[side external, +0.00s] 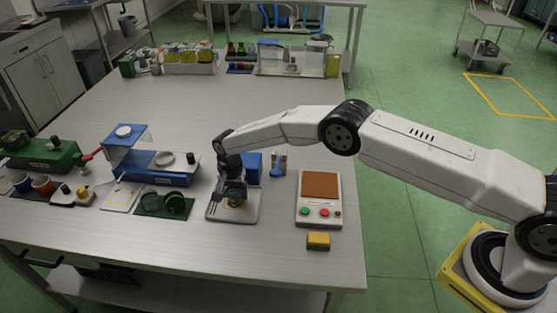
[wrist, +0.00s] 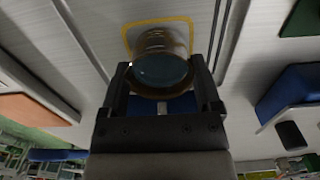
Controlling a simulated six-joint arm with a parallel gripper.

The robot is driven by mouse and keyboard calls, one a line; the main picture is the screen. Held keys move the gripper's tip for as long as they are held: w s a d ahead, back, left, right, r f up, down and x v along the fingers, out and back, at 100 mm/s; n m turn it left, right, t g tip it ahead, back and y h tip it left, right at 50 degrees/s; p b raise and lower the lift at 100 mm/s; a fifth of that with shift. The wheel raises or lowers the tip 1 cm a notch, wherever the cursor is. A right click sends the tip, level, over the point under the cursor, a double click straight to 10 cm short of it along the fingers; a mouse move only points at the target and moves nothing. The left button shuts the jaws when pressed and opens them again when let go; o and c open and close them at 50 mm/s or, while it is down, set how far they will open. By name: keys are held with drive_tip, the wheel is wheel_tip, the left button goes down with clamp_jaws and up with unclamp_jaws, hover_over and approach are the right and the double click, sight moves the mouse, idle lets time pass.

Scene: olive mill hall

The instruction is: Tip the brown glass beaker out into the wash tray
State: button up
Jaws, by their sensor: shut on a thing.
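The brown glass beaker (wrist: 160,42) sits between the fingers of my gripper (wrist: 165,85) in the wrist view. Its round, bluish-grey mouth faces the camera; I cannot tell how much is inside. In the side view my gripper (side external: 235,193) points down over a shallow grey tray (side external: 216,216), which I take to be the wash tray. The beaker is mostly hidden there behind the fingers. A yellow outline (wrist: 127,38) shows around the beaker on the pale surface in the wrist view. I cannot tell whether the beaker touches the tray.
A hotplate-like device (side external: 320,190) with a brown top stands right of the tray, with a yellow sponge (side external: 318,241) in front. A blue box (side external: 253,163) is close behind my gripper. A green mat (side external: 150,212) with green dishes lies left. The table behind is largely clear.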

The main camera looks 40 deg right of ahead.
drive_tip(key=shift+s+a, duration=0.15)
drive_tip(key=shift+a, duration=0.05)
drive_tip(key=shift+s+a, duration=1)
drive_tip(key=shift+r, duration=0.15)
wheel_tip(320, 180, up, 6)
idle(0.9)
drive_tip(key=shift+s+r, duration=0.15)
idle(0.3)
drive_tip(key=s+d+r, duration=0.2)
drive_tip(key=s+d, duration=0.1)
drive_tip(key=s, duration=0.5)
drive_tip(key=s+d+r, duration=0.2)
drive_tip(key=s+d, duration=0.1)
drive_tip(key=s, duration=0.5)
drive_tip(key=s+d+r, duration=0.1)
drive_tip(key=s+d, duration=0.3)
drive_tip(key=s, duration=0.4)
drive_tip(key=shift+s+r, duration=0.3)
drive_tip(key=shift+r, duration=0.1)
